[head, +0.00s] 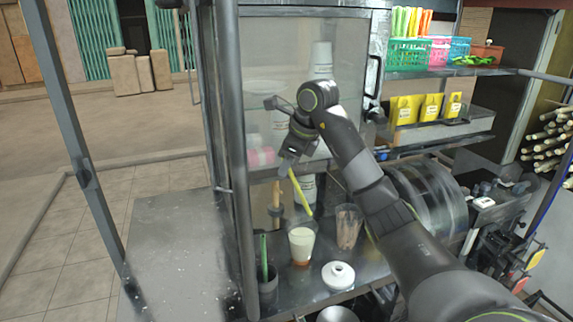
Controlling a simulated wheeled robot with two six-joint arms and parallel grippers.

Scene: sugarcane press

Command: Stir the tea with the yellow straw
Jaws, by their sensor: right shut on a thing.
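The yellow straw (300,192) is held tilted in my right gripper (286,166), which is shut on its upper end. The straw's lower end points down and to the right, and shows just above the rim of a clear cup of tea (301,243). The cup has a pale milky upper part and an orange-brown bottom, and stands upright on the metal counter. I cannot tell how far the straw tip is from the cup in depth. My left gripper is not in view.
Another cup with a brown drink (347,228) stands to the right of the tea. A dark container with a green stick (266,284) is at left. A glass cabinet (300,60) rises behind, and a metal post stands at left.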

